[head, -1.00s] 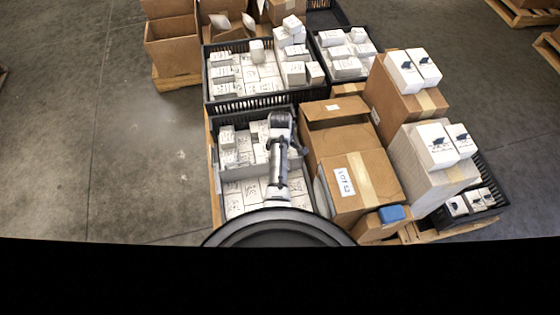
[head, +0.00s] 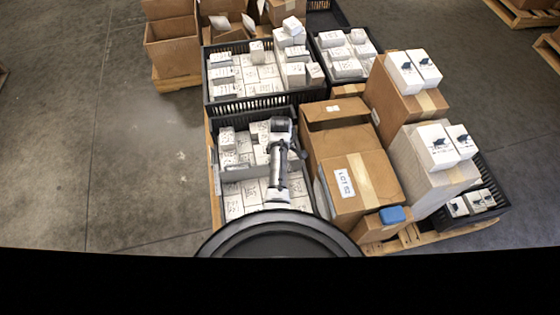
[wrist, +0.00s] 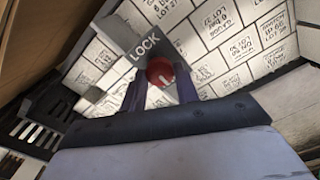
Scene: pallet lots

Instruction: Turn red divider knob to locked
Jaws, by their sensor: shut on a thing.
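The red knob (wrist: 160,72) shows in the wrist view, round, with a white mark on its face. It sits beside a grey divider (wrist: 125,38) that carries the word LOCK. My gripper (wrist: 160,88) has a finger on each side of the knob and is shut on it. In the head view my arm reaches over the near black crate (head: 212,170), and the knob is hidden there. Whether the white mark lines up with LOCK I cannot tell.
White lot boxes (wrist: 240,45) fill the crate around the knob. A closed cardboard box (head: 375,165) stands close on the right of the crate. A second black crate (head: 225,107) of white boxes lies behind. Open floor (head: 130,150) is on the left.

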